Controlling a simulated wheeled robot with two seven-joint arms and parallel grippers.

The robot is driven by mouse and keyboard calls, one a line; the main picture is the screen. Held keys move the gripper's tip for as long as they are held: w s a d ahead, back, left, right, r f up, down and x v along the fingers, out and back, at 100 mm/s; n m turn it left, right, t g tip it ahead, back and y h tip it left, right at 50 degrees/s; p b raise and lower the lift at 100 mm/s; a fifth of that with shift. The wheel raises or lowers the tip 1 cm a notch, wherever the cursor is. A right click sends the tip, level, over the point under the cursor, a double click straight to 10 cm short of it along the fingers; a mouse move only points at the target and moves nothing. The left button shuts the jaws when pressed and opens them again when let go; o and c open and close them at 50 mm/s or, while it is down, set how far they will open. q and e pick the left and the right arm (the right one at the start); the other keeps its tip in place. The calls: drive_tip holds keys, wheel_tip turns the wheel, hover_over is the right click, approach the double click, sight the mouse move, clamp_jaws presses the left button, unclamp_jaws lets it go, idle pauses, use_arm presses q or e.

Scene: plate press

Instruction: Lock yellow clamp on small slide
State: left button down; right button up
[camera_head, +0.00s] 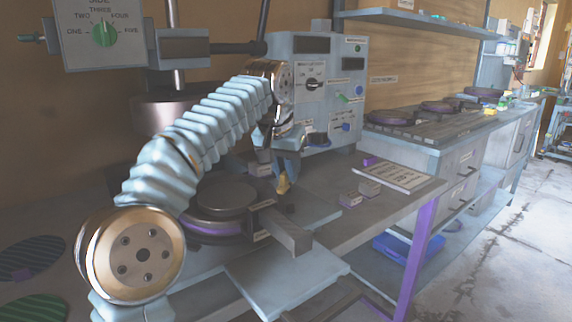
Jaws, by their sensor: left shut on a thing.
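My left arm comes in from the left and bends down over the bench. My left gripper (284,166) points down and is shut on the small yellow clamp (283,184). The clamp sits just behind a grey bar that sticks out from the round plate press (225,198). The bar (285,230) may be the small slide, but I cannot tell for sure. I cannot tell how the clamp's lever stands, as it is small and partly covered by the fingers. My right gripper is not in view.
A grey-blue control box (318,85) with knobs stands behind the gripper. A dial box (103,32) hangs at the upper left. Small blocks (369,188) and a labelled board (394,173) lie to the right. A pale plate (287,280) projects at the front. A second bench is at right.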

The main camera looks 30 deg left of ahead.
use_arm(q)
drive_tip(key=m+h+p, duration=0.1)
drive_tip(key=m+p, duration=0.1)
drive_tip(key=m, duration=0.1)
drive_tip(key=shift+r, duration=0.15)
drive_tip(key=shift+a+m+h, duration=0.1)
drive_tip(key=shift+m+h, duration=0.5)
drive_tip(key=shift+m, duration=0.8)
drive_tip(key=shift+g, duration=0.3)
drive_tip(key=c, duration=1.1)
unclamp_jaws()
drive_tip(key=v, duration=0.7)
drive_tip(key=shift+s+r, duration=0.1)
